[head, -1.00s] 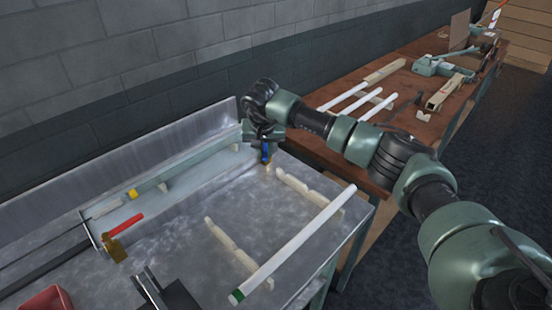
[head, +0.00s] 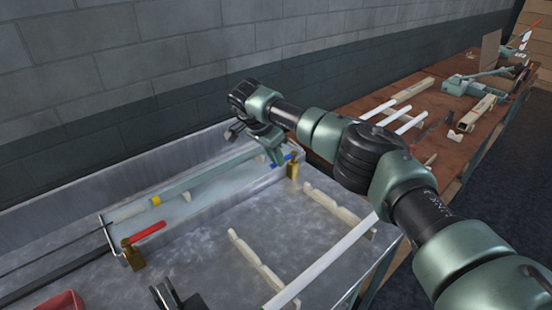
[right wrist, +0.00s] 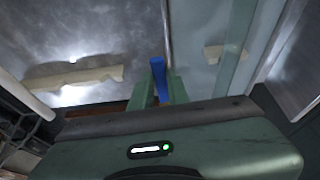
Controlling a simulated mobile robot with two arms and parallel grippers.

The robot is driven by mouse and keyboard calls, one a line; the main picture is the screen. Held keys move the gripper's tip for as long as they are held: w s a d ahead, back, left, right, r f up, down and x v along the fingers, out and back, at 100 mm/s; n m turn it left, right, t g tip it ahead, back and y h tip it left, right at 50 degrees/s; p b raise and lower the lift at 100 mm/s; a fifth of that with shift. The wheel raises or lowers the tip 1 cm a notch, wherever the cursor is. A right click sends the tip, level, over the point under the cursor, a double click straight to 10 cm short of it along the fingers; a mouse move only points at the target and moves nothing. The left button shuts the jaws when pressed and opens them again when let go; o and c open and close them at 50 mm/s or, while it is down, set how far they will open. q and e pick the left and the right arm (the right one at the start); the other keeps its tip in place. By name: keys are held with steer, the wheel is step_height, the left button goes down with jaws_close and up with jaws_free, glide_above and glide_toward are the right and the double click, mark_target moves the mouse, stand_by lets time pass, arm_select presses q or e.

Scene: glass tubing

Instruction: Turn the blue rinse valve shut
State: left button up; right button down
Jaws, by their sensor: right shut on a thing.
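The blue handle of the rinse valve (head: 288,159) slants up to the right in the head view. It sits at the top of a brass valve body (head: 292,174) near the far right corner of the metal sink table. My right gripper (head: 275,160) is shut on the blue handle, reaching down from above. In the right wrist view the blue handle (right wrist: 158,78) stands between the two green fingers (right wrist: 160,92), which hide its lower part.
A second brass valve (head: 132,254) with a red handle (head: 148,233) stands to the left. A long trough (head: 190,203) runs along the back. Notched rests (head: 256,258) and a white tube (head: 325,260) lie in front. A wooden bench (head: 370,90) stands behind right.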

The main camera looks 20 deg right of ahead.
steer(key=shift+w+r+m, duration=0.1)
steer(key=shift+w+m, duration=0.05)
steer(key=shift+m, duration=0.15)
steer(key=c, duration=1.4)
jaws_free()
steer(key=shift+o, duration=0.2)
steer(key=b+v, duration=0.1)
steer(key=v, duration=0.6)
steer(key=shift+a+r+b, duration=0.2)
steer(key=shift+r+b, duration=0.1)
